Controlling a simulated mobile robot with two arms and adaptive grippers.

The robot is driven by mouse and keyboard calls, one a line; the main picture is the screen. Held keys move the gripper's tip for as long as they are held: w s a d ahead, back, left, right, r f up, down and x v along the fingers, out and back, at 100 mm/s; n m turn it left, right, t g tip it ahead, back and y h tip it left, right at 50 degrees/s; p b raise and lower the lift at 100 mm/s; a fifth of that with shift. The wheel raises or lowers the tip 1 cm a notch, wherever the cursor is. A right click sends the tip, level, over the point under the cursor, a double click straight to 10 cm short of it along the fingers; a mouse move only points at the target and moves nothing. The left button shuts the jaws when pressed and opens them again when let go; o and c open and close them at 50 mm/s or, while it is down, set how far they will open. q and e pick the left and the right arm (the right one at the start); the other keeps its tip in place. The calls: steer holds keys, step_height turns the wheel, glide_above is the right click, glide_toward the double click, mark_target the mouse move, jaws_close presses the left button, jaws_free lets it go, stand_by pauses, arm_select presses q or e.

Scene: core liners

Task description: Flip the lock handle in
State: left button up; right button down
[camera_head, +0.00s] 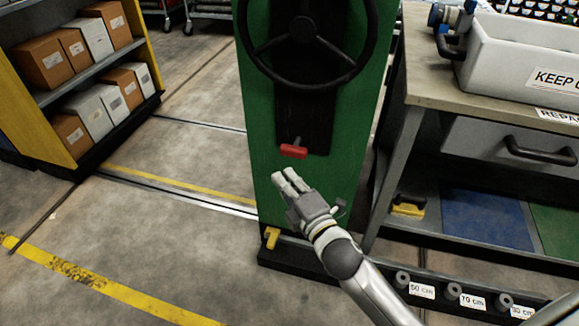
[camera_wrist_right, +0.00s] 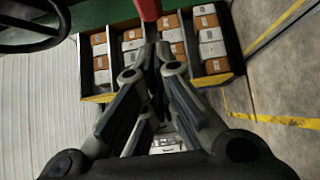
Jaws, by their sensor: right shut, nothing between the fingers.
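The red lock handle (camera_head: 293,151) sticks out of the black slotted panel on the green post, below the black wheel (camera_head: 303,42). In the right wrist view the red handle (camera_wrist_right: 149,9) shows at the top edge, partly cut off, just beyond my fingertips. My right gripper (camera_head: 286,176) is shut and empty, a little below the handle in the head view. It appears apart from the handle, though the exact gap is hard to judge. In the right wrist view its fingers (camera_wrist_right: 154,58) come together. My left gripper is not in view.
The green post (camera_head: 262,130) stands between a yellow shelf with boxes (camera_head: 76,97) on the left and a workbench (camera_head: 425,85) on the right. A grey bin (camera_head: 500,62) stands on the bench. A yellow clamp-like part (camera_head: 271,238) is low on the post. The left floor is clear.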

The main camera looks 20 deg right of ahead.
mark_target(295, 156)
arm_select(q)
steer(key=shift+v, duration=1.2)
arm_select(e)
steer(key=w, duration=0.1)
steer(key=w+d, duration=0.2)
steer(key=w, duration=0.1)
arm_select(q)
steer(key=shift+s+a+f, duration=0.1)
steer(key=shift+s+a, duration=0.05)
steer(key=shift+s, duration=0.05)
arm_select(e)
steer(key=shift+w+d, duration=0.15)
steer(key=shift+w, duration=0.1)
steer(key=w+d, duration=0.2)
steer(key=w, duration=0.1)
steer(key=shift+w+d, duration=0.15)
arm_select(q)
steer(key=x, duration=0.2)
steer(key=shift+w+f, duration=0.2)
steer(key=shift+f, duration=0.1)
